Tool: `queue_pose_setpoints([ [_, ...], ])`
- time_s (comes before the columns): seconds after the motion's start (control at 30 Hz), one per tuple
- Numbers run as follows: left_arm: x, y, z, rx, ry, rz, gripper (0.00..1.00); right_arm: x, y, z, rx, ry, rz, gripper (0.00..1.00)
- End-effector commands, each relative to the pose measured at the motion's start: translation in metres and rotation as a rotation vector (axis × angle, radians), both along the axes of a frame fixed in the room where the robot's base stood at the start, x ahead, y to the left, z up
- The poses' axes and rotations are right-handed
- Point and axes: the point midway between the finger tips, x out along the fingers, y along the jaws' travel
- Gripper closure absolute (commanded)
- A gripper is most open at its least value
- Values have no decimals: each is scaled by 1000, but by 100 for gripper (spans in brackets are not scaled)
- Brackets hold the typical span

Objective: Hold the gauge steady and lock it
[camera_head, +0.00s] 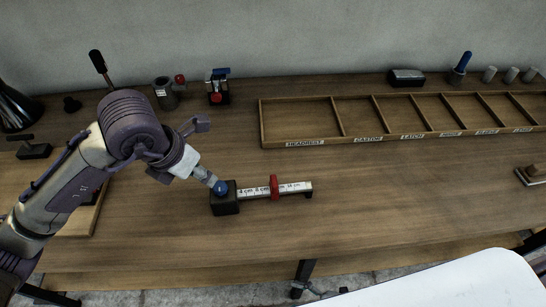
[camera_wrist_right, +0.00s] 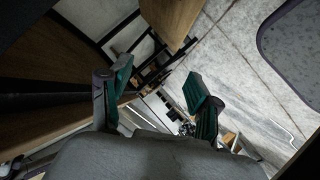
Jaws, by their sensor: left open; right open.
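The gauge is a black block (camera_head: 224,204) with a white marked scale bar (camera_head: 255,192) running right from it on the table. A blue knob (camera_head: 221,188) shows at the top of the block. My left gripper (camera_head: 182,150) is open, up and left of the block. A pale rod-like part reaches from it down to the blue knob; whether they touch I cannot tell. My right gripper (camera_wrist_right: 160,85) is open and empty in the right wrist view, away from the gauge, with floor beyond its fingers.
A divided wooden tray (camera_head: 355,139) with labels lies at the back right. A grey cup (camera_head: 166,94) and a small red and blue device (camera_head: 218,88) stand at the back left. A white surface (camera_head: 455,283) covers the lower right.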

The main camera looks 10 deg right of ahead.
Motion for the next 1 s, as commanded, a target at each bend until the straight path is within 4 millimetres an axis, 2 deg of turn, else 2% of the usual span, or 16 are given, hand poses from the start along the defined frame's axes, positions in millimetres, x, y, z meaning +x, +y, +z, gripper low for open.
queue_pose_setpoints([
  [0.03,0,0,0,0,0,0,58,-13,-16,21,26,-52,58,38],
  [0.1,0,0,0,0,0,0,58,-25,-37,49,69,-112,88,38],
  [0.23,0,0,0,0,0,0,58,-40,-88,98,112,-197,67,38],
  [0.4,0,0,0,0,0,0,58,-47,-151,155,106,-287,-24,38],
  [0.5,0,0,0,0,0,0,58,-46,-180,183,85,-338,-79,38],
  [0.6,0,0,0,0,0,0,58,-40,-199,213,75,-403,-119,38],
  [0.67,0,0,0,0,0,0,58,-34,-201,234,97,-461,-124,38],
  [0.77,0,0,0,0,0,0,58,-23,-186,265,182,-564,-85,38],
  [0.87,0,0,0,0,0,0,58,-16,-159,291,299,-662,3,38],
  [1.0,0,0,0,0,0,0,58,-15,-113,326,489,-810,206,38],
])
